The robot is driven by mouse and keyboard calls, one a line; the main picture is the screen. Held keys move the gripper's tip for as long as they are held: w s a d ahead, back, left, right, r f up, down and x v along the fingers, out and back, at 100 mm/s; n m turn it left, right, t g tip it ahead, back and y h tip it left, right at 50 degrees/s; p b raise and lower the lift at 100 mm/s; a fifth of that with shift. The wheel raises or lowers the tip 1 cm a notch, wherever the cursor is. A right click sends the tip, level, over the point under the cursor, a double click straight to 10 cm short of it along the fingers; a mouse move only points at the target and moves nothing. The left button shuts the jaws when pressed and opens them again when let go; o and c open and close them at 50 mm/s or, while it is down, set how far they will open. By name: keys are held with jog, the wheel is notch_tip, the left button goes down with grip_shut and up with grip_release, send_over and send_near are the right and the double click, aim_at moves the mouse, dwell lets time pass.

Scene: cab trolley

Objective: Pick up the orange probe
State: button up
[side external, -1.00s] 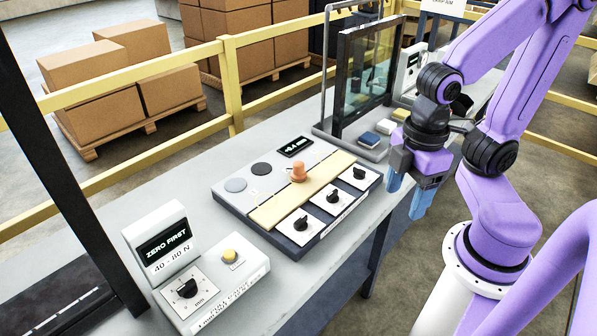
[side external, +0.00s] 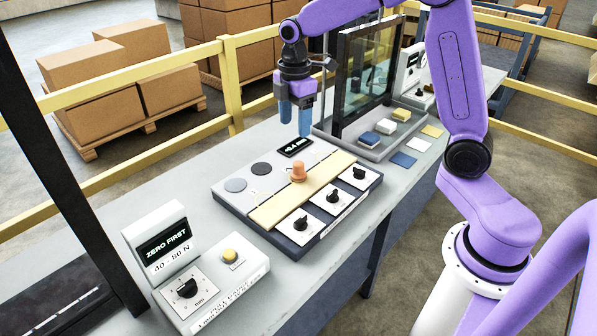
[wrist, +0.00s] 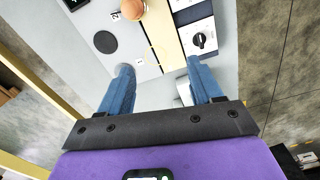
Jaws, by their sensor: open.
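The orange probe (side external: 298,172) stands upright on the panel (side external: 232,203), beside the tan strip (side external: 290,205). In the wrist view the probe (wrist: 131,9) shows at the top edge, partly cut off, beyond my fingertips. My gripper (side external: 294,127) is open and empty, with its blue fingers pointing down. In the side view it hangs above the far side of the bench, higher than the probe and apart from it. In the wrist view the two fingers (wrist: 160,70) are spread wide with nothing between them.
The panel carries dark knobs (side external: 333,196), grey discs (side external: 261,169) and a small display (side external: 295,147). A control box (side external: 229,281) stands at the near left. A glass-paned frame (side external: 367,75) and a tray with coloured blocks (side external: 386,127) stand to the right. A yellow rail (side external: 150,143) runs behind.

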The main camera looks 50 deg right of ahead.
send_over(298, 162)
jog(key=a, duration=0.1)
jog(key=f, duration=0.1)
jog(key=shift+n, duration=0.4)
jog(key=f, duration=1.2)
jog(key=shift+w+d+f, duration=0.15)
jog(key=shift+d, duration=0.25)
jog(key=shift+s+f, duration=0.15)
jog(key=shift+f, duration=1.2)
jog(key=shift+s+f, duration=0.15)
jog(key=shift+f, duration=1.15)
grip_shut()
